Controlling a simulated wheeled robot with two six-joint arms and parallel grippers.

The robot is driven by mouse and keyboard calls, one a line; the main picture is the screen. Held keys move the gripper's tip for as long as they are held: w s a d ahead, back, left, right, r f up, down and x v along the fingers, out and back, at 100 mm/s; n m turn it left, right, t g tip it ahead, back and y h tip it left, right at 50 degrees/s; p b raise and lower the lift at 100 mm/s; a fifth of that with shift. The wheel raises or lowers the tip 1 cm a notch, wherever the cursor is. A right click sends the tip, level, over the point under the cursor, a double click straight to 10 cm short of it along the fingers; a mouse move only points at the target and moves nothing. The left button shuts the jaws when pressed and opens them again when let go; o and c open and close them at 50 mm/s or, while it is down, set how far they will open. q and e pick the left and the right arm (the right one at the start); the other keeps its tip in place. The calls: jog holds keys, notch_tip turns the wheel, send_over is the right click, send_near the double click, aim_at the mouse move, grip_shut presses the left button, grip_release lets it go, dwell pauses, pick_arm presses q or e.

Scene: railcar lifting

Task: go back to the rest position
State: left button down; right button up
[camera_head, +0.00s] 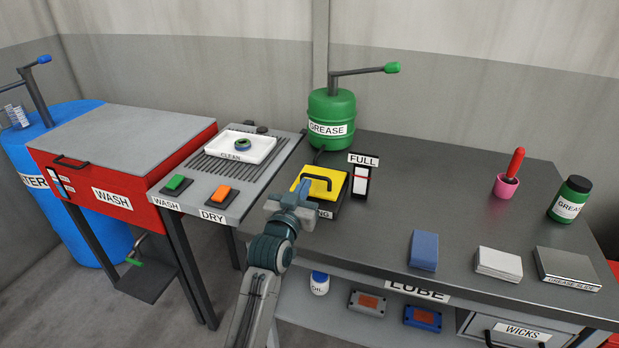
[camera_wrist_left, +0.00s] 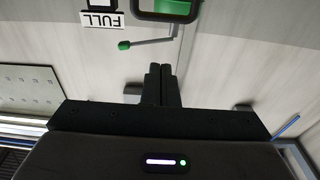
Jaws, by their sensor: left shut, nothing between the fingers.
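My left gripper (camera_head: 304,188) is shut and empty. In the head view it is above the bench's front edge, in front of the yellow block with a black handle (camera_head: 323,183), and overlaps that block's left side. I cannot tell from this view whether they touch. In the left wrist view the two dark fingers (camera_wrist_left: 161,84) lie side by side with nothing between them. The FULL sign (camera_wrist_left: 102,20) and the green-tipped lever (camera_wrist_left: 145,43) show upside down beyond them. My right gripper is in neither view.
The green GREASE drum (camera_head: 331,112) and FULL gauge (camera_head: 361,180) stand behind the gripper. The red WASH box (camera_head: 120,190) and CLEAN tray (camera_head: 265,147) are left. A blue block (camera_head: 424,251), white stack (camera_head: 498,264) and pink cup (camera_head: 505,187) sit right. The bench's middle is clear.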

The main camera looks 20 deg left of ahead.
pick_arm(q)
jog(key=s+a+f+g, duration=0.2)
jog(key=s+f+g, duration=0.2)
jog(key=s+f, duration=0.45)
jog(key=s+a+f+g, duration=0.2)
jog(key=s+f+g, duration=0.2)
jog(key=s+f, duration=0.5)
jog(key=s+a+f+g+y, duration=0.1)
jog(key=s+f+g, duration=0.25)
jog(key=s, duration=0.75)
jog(key=s+a+f+g, duration=0.2)
jog(key=s+g, duration=0.2)
jog(key=s, duration=0.8)
notch_tip(320, 180, down, 31)
jog(key=a+g, duration=0.2)
jog(key=a, duration=0.1)
jog(key=s+f, duration=1.7)
jog(key=shift+s+a+f, duration=0.15)
jog(key=shift+a+f, duration=0.15)
jog(key=shift+f, duration=0.05)
jog(key=shift+g, duration=0.25)
